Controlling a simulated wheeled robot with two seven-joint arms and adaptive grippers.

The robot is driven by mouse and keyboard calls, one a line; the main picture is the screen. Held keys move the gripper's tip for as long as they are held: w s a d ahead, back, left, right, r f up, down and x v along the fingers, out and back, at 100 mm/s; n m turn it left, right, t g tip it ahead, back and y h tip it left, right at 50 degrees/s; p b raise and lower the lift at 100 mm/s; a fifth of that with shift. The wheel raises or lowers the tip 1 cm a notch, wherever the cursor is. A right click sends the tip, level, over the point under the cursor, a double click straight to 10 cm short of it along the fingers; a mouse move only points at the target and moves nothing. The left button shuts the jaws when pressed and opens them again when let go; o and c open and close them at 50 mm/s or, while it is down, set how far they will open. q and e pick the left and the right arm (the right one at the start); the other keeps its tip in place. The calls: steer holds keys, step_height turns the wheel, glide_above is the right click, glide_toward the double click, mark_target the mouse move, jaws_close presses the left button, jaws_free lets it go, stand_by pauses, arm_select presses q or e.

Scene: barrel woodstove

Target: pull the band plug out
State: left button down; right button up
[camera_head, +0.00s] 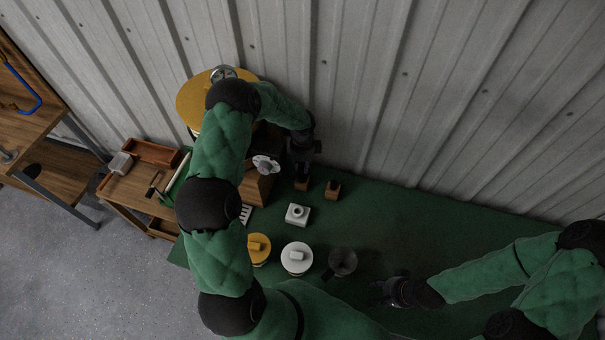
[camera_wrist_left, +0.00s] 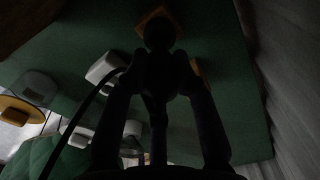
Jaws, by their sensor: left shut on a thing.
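My left gripper (camera_head: 302,172) reaches down from the left arm at a small wooden block (camera_head: 302,185) near the wall. In the left wrist view its two dark fingers (camera_wrist_left: 160,78) are shut on a dark plug (camera_wrist_left: 158,36) with a rounded end. The view is too dark to tell whether the plug sits in a block or is clear of it. A second wooden block with a dark top (camera_head: 333,189) stands just to the right. My right gripper (camera_head: 386,291) is low over the green table, apart from these; its fingers are too dark to read.
On the green table (camera_head: 430,225) stand a white block with a ring (camera_head: 298,214), a yellow lidded piece (camera_head: 258,248), a white one (camera_head: 297,257) and a dark one (camera_head: 343,262). A corrugated wall (camera_head: 400,90) closes the back. The table's right part is clear.

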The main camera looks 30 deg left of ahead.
arm_select(q)
steer(key=shift+r+p, duration=0.9)
steer(key=shift+r, duration=0.6)
arm_select(e)
steer(key=shift+r, duration=0.9)
